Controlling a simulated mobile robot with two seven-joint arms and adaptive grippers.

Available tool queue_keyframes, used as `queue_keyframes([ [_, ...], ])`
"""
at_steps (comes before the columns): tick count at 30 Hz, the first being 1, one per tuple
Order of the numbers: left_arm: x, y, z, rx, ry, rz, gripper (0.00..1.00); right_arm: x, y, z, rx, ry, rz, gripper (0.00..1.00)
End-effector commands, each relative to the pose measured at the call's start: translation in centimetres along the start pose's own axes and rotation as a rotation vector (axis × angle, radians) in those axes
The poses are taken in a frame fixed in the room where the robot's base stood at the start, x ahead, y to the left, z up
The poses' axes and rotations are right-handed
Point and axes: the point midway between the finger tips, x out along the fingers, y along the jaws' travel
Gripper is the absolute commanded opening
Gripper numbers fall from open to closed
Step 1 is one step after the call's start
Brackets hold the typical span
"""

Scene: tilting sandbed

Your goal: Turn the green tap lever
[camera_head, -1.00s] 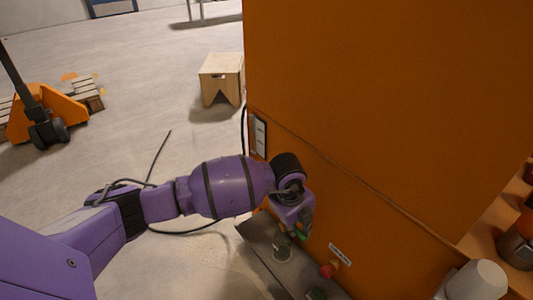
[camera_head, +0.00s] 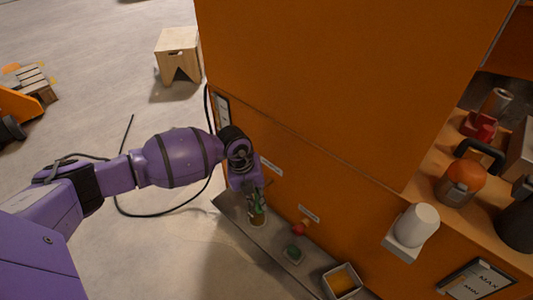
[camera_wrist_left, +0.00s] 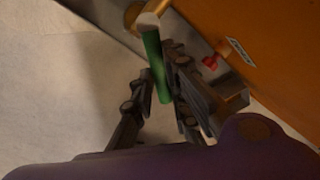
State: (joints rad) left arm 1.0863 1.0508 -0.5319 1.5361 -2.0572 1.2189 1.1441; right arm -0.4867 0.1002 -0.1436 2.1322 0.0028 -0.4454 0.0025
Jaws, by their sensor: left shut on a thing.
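The green tap lever (camera_wrist_left: 156,65) is a green bar running down from a pale cap on the brass tap in the left wrist view. My left gripper (camera_wrist_left: 158,74) is shut on it, with one finger on each side. In the head view the left gripper (camera_head: 258,199) points down at the grey ledge (camera_head: 231,208) along the orange cabinet. The green lever (camera_head: 260,206) shows only partly there, just above the brass tap body (camera_head: 258,219); the fingers hide the rest. My right gripper is out of view.
The orange cabinet (camera_head: 330,90) rises close behind the gripper. A white cylinder (camera_head: 416,226) juts out at right. Open floor lies left.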

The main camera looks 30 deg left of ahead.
Motion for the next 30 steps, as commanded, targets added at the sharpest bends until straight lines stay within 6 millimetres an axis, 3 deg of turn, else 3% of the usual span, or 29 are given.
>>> queue_keyframes([
  [17,-0.1,0.13,0.01,0.033,0.008,0.0,0.0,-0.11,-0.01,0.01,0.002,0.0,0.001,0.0],
  [18,-0.09,0.14,0.01,0.032,0.007,0.0,0.19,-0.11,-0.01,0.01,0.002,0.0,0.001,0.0],
  [21,-0.08,0.15,0.02,0.032,0.007,0.0,0.33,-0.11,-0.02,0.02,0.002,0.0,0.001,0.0],
  [30,-0.09,0.2,0.02,0.032,0.007,0.001,0.33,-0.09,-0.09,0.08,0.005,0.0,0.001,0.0],
])
